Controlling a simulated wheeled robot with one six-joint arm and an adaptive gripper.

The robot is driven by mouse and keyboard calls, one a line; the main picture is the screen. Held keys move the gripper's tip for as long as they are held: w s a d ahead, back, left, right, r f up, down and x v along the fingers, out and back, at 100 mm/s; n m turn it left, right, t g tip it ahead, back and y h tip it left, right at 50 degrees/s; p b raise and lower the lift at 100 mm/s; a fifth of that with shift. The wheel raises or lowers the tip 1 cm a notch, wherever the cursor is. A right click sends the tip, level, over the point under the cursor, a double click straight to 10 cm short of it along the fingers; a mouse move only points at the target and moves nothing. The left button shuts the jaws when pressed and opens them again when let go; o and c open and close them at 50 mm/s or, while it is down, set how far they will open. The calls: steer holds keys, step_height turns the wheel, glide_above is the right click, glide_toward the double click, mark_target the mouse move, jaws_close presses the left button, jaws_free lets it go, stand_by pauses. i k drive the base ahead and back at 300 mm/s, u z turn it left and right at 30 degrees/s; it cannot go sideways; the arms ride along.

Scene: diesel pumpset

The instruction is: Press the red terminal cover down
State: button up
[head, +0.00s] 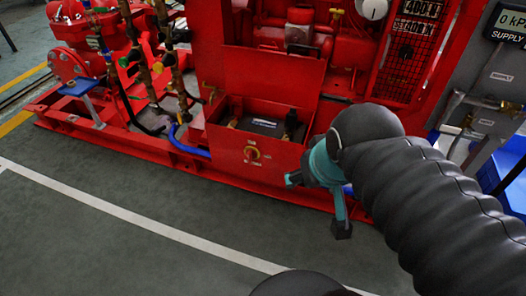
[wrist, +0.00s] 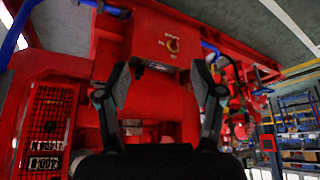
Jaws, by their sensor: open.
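The red battery box (head: 225,143) stands open on the red base frame in the head view, with a dark battery (head: 264,123) inside. Small fittings show at both ends of the battery, but I cannot make out a red terminal cover among them. My gripper (head: 318,204) is open and empty in front of the box's right corner, apart from the battery.
A red panel (head: 270,80) stands upright behind the battery. A blue hose (head: 186,145) runs left of the box. A grey gauge panel (head: 495,75) stands at right. The floor (head: 110,180) in front is clear.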

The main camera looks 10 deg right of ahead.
mark_target(236, 106)
steer(key=u, duration=0.5)
steer(key=i, duration=1.45)
steer(key=u, duration=0.2)
steer(key=k, duration=0.8)
steer(key=z, duration=1.05)
